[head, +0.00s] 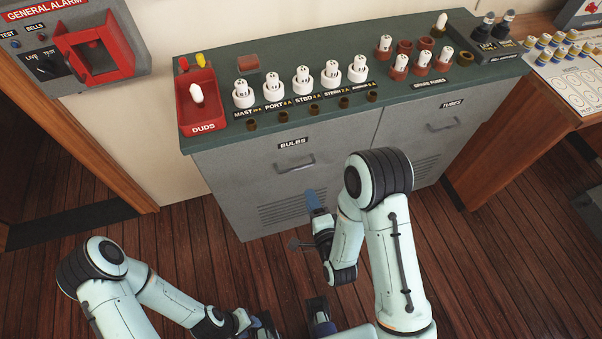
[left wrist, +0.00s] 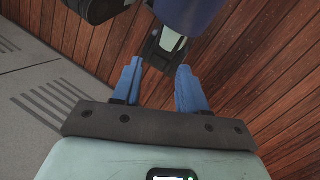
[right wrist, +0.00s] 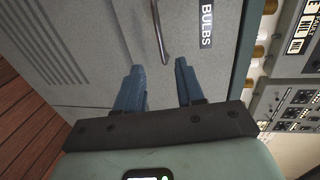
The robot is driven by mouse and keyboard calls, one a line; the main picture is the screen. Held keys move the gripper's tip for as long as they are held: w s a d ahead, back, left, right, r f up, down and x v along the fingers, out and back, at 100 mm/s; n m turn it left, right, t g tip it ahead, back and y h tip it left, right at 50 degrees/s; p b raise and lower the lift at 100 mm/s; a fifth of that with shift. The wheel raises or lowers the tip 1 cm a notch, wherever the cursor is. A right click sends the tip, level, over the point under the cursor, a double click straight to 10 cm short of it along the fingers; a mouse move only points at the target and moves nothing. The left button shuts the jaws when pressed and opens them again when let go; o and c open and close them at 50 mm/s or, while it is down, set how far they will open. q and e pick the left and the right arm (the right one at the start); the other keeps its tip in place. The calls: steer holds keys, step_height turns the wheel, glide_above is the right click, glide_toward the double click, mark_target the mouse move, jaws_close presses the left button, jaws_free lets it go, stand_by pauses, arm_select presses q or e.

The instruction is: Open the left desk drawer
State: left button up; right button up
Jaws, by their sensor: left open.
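The left desk drawer is the grey front labelled BULBS (head: 250,175) in the head view. It looks shut, with a thin metal bar handle (head: 294,164) below the label. My right gripper (head: 314,198) is in front of this drawer, below and right of the handle. In the right wrist view its blue fingers (right wrist: 159,70) are apart and empty. The handle (right wrist: 159,35) lies ahead, its near end in line with the finger gap; I see no contact. My left gripper (head: 266,324) is low over the floor. In the left wrist view its fingers (left wrist: 157,75) are open and empty.
A second front labelled TUBES (head: 425,125) is to the right. A wooden desk (head: 500,145) stands further right. Wooden floor (head: 190,245) is clear before the cabinet's left side.

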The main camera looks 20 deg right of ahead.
arm_select(q)
steer(key=w+a+f+t+b, duration=0.2)
steer(key=w+f+b, duration=0.4)
steer(key=f+b, duration=0.5)
steer(key=shift+w+a+f+n+y, duration=0.2)
steer(key=shift+n+y, duration=0.1)
steer(key=shift+y, duration=0.1)
arm_select(e)
steer(key=x, duration=1.2)
steer(key=shift+w, duration=0.35)
jaws_close()
